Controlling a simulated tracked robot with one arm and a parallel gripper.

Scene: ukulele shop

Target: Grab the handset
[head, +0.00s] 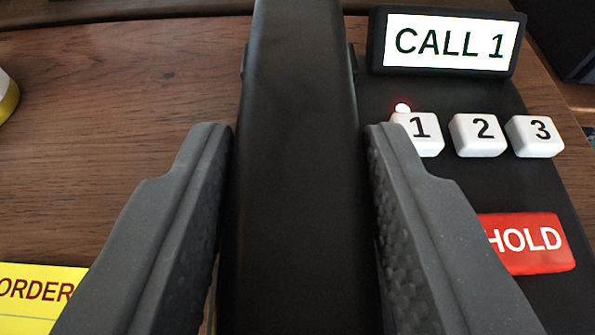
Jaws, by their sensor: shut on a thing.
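The handset (297,180) is a long black bar running from the top edge to the bottom edge of the head view. My gripper (298,145) has one grey finger on each side of the handset and is shut on it. The black phone base (460,185) shows to the right of the handset, partly covered by my right finger. Whether the handset rests on the base or is lifted off it, I cannot tell. The handset's ends lie outside the view.
A display reading "CALL 1" (448,42) tops the base. Below are white keys 1 (424,136), 2 (480,136) and 3 (536,137), a red light (403,107) and a red HOLD button (535,243). A yellow ORDER paper (35,290) lies on the wooden counter (110,110).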

